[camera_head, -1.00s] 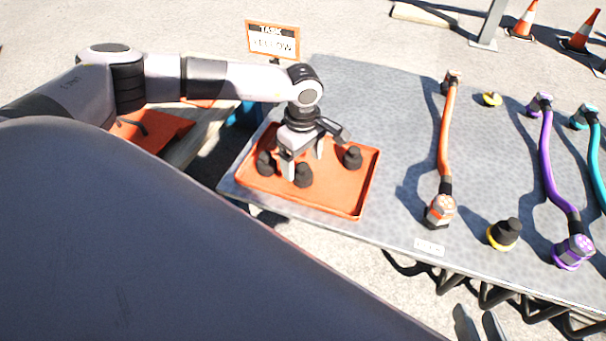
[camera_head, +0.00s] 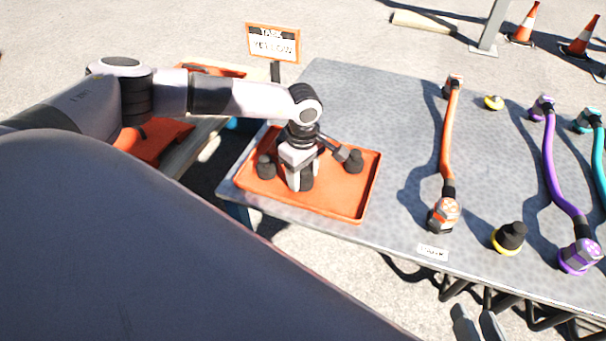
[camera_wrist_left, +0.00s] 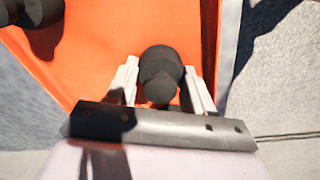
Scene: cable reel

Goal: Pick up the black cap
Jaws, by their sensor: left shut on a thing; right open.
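Several black caps stand in the orange tray (camera_head: 340,207) on the left part of the table. My left gripper (camera_head: 303,184) is down in the tray, shut on the front black cap (camera_head: 307,182). In the left wrist view that cap (camera_wrist_left: 160,72) sits between the two fingers of my left gripper (camera_wrist_left: 162,85). Another black cap (camera_head: 265,166) stands to the left and one (camera_head: 354,161) to the right. My right gripper (camera_head: 478,325) is open and empty at the bottom edge of the head view, in front of the table.
An orange cable (camera_head: 447,140), a purple cable (camera_head: 552,165) and a teal cable (camera_head: 599,165) lie to the right. A black cap sits on a yellow ring (camera_head: 508,240) near the front edge. A sign (camera_head: 273,44) reading "TASK YELLOW" stands behind the tray.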

